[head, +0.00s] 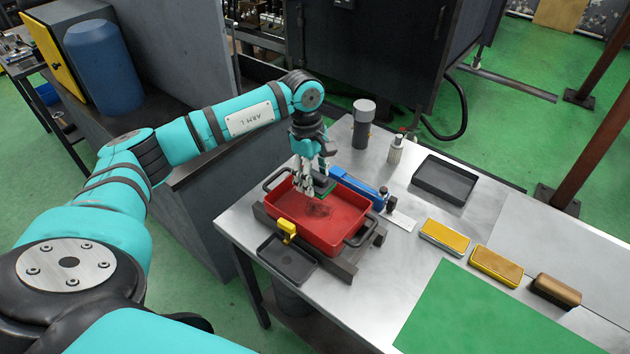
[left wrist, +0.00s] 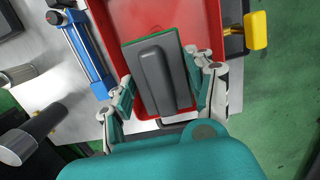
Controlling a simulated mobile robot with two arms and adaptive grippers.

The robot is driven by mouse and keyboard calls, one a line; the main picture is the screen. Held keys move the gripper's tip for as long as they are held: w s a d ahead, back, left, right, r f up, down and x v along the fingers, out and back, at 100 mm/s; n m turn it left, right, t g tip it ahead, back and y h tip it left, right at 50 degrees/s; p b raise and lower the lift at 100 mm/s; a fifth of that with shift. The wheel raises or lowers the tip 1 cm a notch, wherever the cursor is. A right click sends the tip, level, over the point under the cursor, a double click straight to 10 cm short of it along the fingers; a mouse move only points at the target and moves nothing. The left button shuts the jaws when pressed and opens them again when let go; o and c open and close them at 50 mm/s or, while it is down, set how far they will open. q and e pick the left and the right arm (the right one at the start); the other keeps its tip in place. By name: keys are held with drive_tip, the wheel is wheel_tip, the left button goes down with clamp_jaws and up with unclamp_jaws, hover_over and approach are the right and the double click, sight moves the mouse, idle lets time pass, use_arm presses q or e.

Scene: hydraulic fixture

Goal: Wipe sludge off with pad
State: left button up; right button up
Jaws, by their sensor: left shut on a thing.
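The red tray (head: 352,208) sits in a dark fixture on the steel table, and fills the top of the left wrist view (left wrist: 120,15). My left gripper (head: 314,178) points down over the tray's back-left part. It is shut on the pad (head: 324,187), a dark grey block with a grey grip and green edge. In the left wrist view the pad (left wrist: 158,75) sits between the two fingers. I cannot tell whether the pad touches the tray floor. My right gripper is not in view.
A blue cylinder (head: 355,185) lies behind the tray, and a yellow clamp (head: 287,229) grips its front edge. Black trays stand at front (head: 287,260) and back right (head: 444,180). Yellow blocks (head: 445,237) and a green mat (head: 490,315) lie to the right.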

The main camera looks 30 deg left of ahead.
use_arm(q)
drive_tip(key=o, duration=0.6)
drive_tip(key=shift+c, duration=0.2)
drive_tip(key=c, duration=0.6)
drive_tip(key=shift+o, duration=0.2)
wheel_tip(320, 180, down, 7)
drive_tip(key=b, duration=0.6)
drive_tip(key=shift+r, duration=0.15)
